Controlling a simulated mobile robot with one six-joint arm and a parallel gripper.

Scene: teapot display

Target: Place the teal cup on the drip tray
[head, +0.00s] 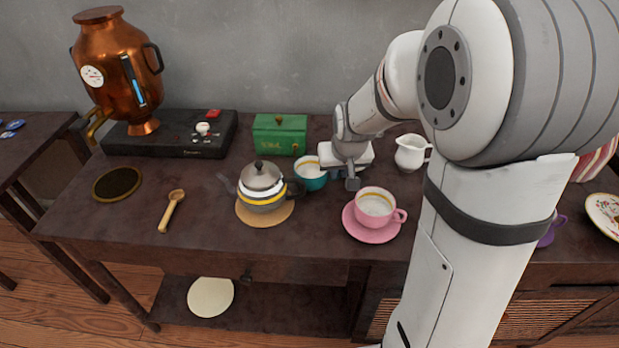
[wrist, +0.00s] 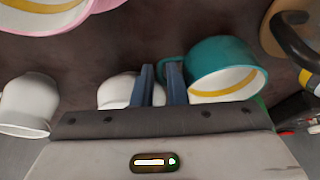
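The teal cup (head: 311,176) stands upright behind the teapot, white inside with a yellow band. It also shows in the wrist view (wrist: 225,58), its handle toward my fingers. My gripper (head: 343,180) is just right of the cup. In the wrist view its two blue fingers (wrist: 160,75) are close together, with the outer part of the handle in the narrow gap, and they look shut on it. The handle's contact is partly hidden by the right finger. The drip tray (head: 117,184), a round dark disc with a brassy rim, lies at the table's left and is bare.
A teapot (head: 262,188) on a round mat stands between the cup and tray. A wooden spoon (head: 171,211), green box (head: 279,135) and copper urn (head: 118,68) are nearby. A pink cup (head: 375,206) on its saucer and a white jug (head: 411,152) stand right.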

